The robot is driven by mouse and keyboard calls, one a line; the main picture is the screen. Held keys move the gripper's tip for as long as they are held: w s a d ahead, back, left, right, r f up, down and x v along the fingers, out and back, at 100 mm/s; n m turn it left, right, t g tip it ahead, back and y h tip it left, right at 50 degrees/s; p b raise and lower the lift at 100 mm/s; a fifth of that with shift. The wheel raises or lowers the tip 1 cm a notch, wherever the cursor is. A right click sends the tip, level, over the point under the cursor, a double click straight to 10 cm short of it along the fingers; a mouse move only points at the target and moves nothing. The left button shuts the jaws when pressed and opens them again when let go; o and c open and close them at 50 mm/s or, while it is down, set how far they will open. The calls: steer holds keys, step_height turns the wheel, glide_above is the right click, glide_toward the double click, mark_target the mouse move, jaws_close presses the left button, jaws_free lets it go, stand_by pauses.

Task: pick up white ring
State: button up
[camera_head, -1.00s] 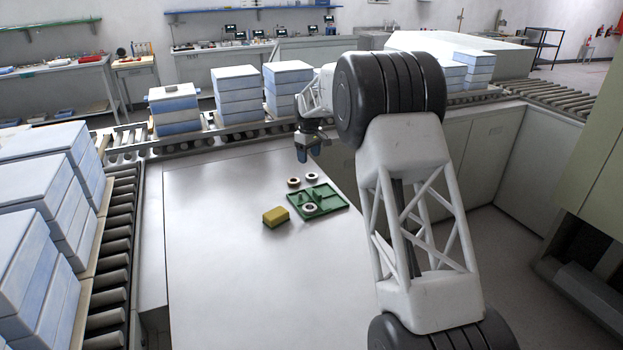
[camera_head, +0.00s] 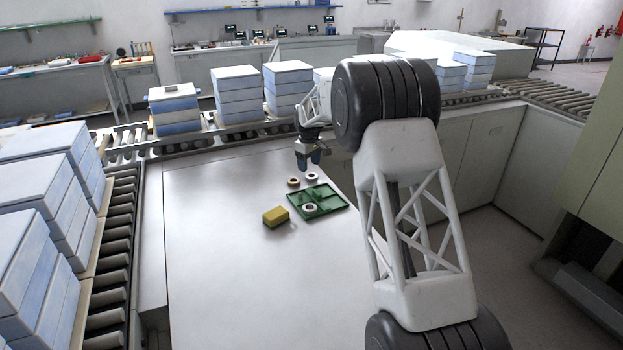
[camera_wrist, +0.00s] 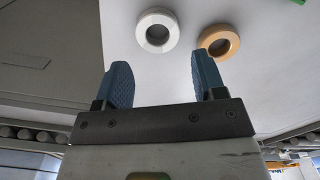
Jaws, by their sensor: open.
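A white ring (camera_head: 317,177) lies flat on the metal table just behind the green tray (camera_head: 335,199). It also shows in the wrist view (camera_wrist: 143,31), ahead of my fingertips and roughly in line with the gap between them. An orange-brown ring (camera_head: 293,185) lies beside it, and it shows to its right in the wrist view (camera_wrist: 205,40). My gripper (camera_head: 308,168) is open and empty, above the table near the two rings; the wrist view shows both blue fingers (camera_wrist: 158,60) apart. Another whitish ring (camera_head: 304,209) lies in the tray.
A yellow block (camera_head: 275,216) lies left of the tray. Roller conveyors with stacked blue-white boxes (camera_head: 238,95) run along the back and left. The table's (camera_head: 215,260) left and front parts are clear.

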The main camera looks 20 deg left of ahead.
steer(key=shift+f, duration=2.1)
steer(key=c, duration=0.7)
steer(key=shift+r, duration=0.1)
step_height(320, 180, up, 10)
steer(key=shift+s, duration=0.1)
